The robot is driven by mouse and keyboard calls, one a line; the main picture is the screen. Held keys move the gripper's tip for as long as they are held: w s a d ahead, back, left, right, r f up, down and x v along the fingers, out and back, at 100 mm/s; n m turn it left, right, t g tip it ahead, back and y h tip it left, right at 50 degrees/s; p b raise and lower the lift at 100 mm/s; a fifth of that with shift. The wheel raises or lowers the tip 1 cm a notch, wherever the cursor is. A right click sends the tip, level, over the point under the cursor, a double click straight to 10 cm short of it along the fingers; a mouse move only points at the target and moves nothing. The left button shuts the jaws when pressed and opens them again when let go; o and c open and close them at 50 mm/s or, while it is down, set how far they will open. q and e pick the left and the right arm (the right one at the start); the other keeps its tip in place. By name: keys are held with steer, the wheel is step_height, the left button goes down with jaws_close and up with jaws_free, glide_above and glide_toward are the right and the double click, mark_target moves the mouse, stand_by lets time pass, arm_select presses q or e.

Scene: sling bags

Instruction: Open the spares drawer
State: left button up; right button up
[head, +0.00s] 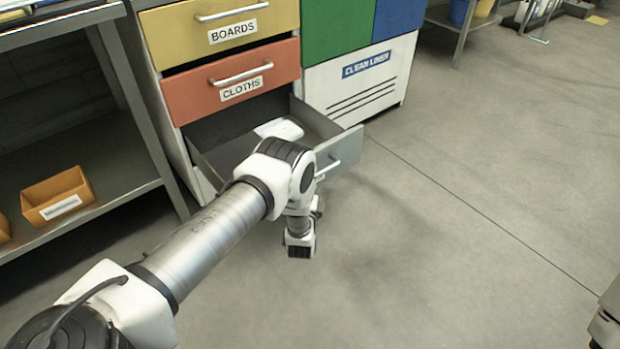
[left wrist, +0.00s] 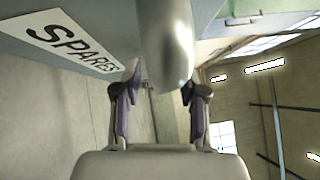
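The spares drawer, the lowest of the stack, is pulled well out, and its grey front (head: 345,150) stands clear of the cabinet. A pale item (head: 279,129) lies inside it. Its handle (head: 331,165) is partly hidden by my left arm. In the left wrist view the handle (left wrist: 168,45) is very close, beside the SPARES label (left wrist: 75,40). My left gripper (left wrist: 160,90) has its fingers apart, one on each side of the handle's end, with a gap between them. In the head view, my left wrist hangs just in front of the drawer.
Above are the shut red CLOTHS drawer (head: 230,80) and yellow BOARDS drawer (head: 215,27). A white CLEAN LINEN unit (head: 365,85) stands to the right. A metal rack (head: 105,195) with an orange bin (head: 57,195) is at left. The floor (head: 450,220) at right is clear.

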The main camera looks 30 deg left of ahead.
arm_select(q)
steer(key=v, duration=1.2)
steer(key=shift+r, duration=0.1)
